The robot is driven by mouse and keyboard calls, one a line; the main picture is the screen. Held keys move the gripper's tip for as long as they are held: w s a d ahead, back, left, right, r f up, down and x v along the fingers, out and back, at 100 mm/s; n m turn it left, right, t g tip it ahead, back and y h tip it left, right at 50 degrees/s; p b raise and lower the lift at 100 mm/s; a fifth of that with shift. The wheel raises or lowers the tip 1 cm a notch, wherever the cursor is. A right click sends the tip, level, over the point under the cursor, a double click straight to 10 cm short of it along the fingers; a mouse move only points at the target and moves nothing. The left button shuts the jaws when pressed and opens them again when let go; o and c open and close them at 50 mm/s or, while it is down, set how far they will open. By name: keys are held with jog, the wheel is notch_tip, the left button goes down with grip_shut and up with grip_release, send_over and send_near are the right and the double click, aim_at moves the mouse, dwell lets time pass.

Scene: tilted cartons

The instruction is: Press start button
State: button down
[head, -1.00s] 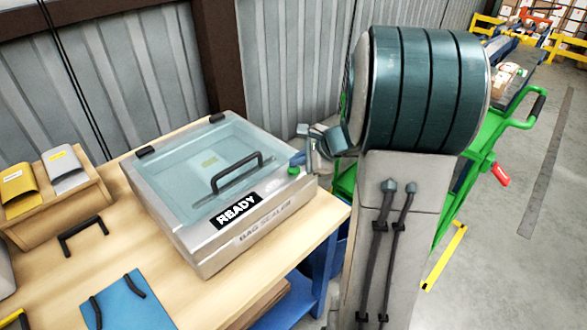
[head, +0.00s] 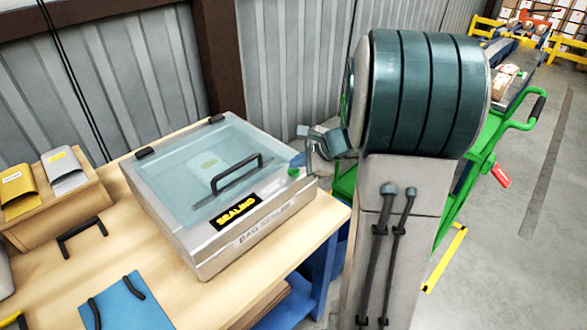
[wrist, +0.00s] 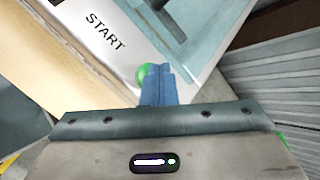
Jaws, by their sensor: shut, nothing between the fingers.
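The bag sealer (head: 220,190) is a silver box with a clear lid and a black handle, standing on the wooden bench. Its display (head: 238,212) reads "SEALING" in yellow. The green start button (head: 293,172) sits at its right front corner. In the wrist view the button (wrist: 143,74) shows beside the word "START" and is partly hidden by my blue fingers. My gripper (wrist: 158,84) is shut and empty with its fingertips at the button; I cannot tell whether they touch. In the head view my gripper (head: 301,160) is just behind and above the button.
A wooden rack (head: 52,198) with yellow and grey pouches stands at the left of the bench (head: 110,249). A blue folder (head: 128,303) with black handles lies in front. A green cart (head: 490,150) stands at the right, with open floor beyond it.

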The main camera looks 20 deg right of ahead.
aim_at(296, 173)
jog(key=shift+r+p, duration=0.3)
jog(key=shift+r, duration=0.35)
notch_tip(296, 173, up, 5)
jog(key=p, duration=0.4)
dwell(0.6)
jog(key=shift+s+a, duration=0.15)
jog(key=shift+a, duration=0.2)
jog(key=s+a+r+n+g, duration=0.2)
jog(key=s+a+n+g, duration=0.1)
jog(key=s+a+n, duration=0.6)
jog(key=s+a+n+g+h, duration=0.1)
jog(key=s+n+h, duration=0.4)
jog(key=s+n, duration=0.6)
jog(key=shift+s+a+g, duration=0.3)
jog(key=shift+s+a, duration=0.05)
jog(key=shift+s, duration=0.5)
